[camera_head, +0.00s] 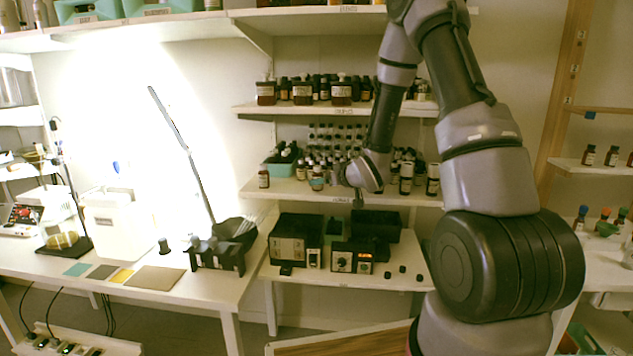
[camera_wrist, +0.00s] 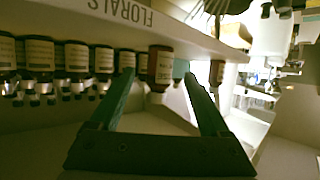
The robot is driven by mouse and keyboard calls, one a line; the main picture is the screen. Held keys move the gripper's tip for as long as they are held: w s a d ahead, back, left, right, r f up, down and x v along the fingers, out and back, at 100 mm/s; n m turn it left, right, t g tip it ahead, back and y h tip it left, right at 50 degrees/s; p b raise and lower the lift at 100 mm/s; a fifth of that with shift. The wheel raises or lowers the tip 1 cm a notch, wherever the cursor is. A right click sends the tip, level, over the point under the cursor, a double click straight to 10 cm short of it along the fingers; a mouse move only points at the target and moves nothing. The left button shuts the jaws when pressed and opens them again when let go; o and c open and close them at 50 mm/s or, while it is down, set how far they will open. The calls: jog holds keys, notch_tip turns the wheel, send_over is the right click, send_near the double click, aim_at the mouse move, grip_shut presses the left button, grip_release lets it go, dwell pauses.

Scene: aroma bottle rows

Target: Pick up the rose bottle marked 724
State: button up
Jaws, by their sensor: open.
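The wrist view appears upside down. It shows a row of dark, labelled bottles (camera_wrist: 75,58) on the shelf marked FLORALS. My gripper (camera_wrist: 158,78) is open, its two dark green fingers pointing at this row. A reddish-brown bottle (camera_wrist: 160,66) with a pale label shows between the fingertips, apart from the rest of the row; I cannot tell whether it is within the fingers or beyond them. Another reddish bottle (camera_wrist: 217,74) shows beyond the other finger. No label number is readable, so I cannot tell which bottle is 724. In the head view my gripper (camera_head: 357,198) is at the lower shelf's front edge.
The lower wall shelf (camera_head: 285,190) holds many small bottles close together. Another shelf (camera_head: 300,108) with bottles is above it. Below stands a bench with black devices (camera_head: 352,258). A lamp (camera_head: 183,145) and white box (camera_head: 118,222) stand on the left table.

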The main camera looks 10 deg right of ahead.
jog(key=x, duration=0.5)
jog(key=shift+w, duration=0.1)
grip_shut()
